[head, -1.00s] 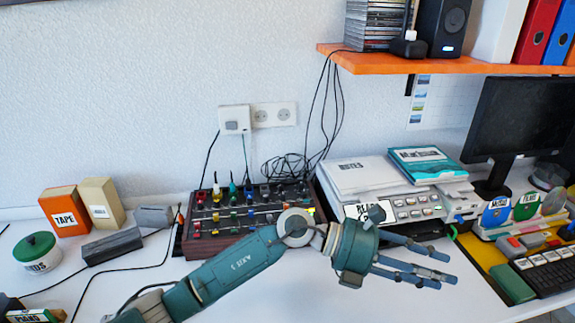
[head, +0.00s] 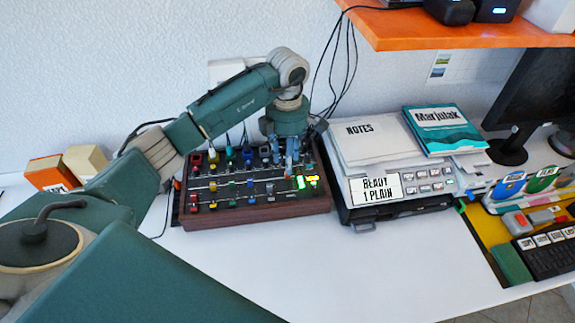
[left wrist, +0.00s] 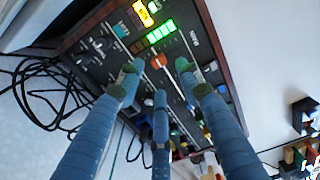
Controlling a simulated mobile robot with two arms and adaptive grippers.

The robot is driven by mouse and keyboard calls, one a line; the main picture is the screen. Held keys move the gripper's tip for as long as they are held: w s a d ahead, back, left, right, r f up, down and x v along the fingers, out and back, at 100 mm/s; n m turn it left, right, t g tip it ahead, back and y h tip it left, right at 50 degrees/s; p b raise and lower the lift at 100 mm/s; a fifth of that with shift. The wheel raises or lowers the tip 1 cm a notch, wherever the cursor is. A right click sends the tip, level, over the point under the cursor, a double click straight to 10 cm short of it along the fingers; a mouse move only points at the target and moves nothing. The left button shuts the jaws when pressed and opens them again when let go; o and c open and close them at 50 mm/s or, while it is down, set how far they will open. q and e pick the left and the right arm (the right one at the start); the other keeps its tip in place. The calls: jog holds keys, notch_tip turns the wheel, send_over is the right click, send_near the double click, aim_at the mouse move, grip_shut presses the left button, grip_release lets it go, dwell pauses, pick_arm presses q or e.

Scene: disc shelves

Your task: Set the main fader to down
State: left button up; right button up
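The mixer (head: 250,210) is a dark panel in a brown wooden frame with rows of coloured knobs and fader caps. In the left wrist view, an orange-red fader cap (left wrist: 158,62) sits beside the MAIN lettering and the lit green bars. My left gripper (head: 285,168) points down over the right part of the mixer. In the left wrist view its three fingertips (left wrist: 158,77) are spread around the orange-red cap, with gaps between them; contact cannot be told. The fingers hide the cap in the head view. My right gripper is not in view.
A grey device (head: 415,202) labelled READY 1 PLAIN stands right of the mixer, with NOTES papers (head: 368,143) and a teal book on it. Cables hang behind. An orange shelf (head: 465,33) overhangs at upper right. The white desk in front is clear.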

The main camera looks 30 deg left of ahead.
pick_arm(q)
jog(key=shift+w+f+p, duration=0.1)
jog(key=shift+f+p, duration=0.25)
jog(key=shift+f, duration=2.3)
grip_shut()
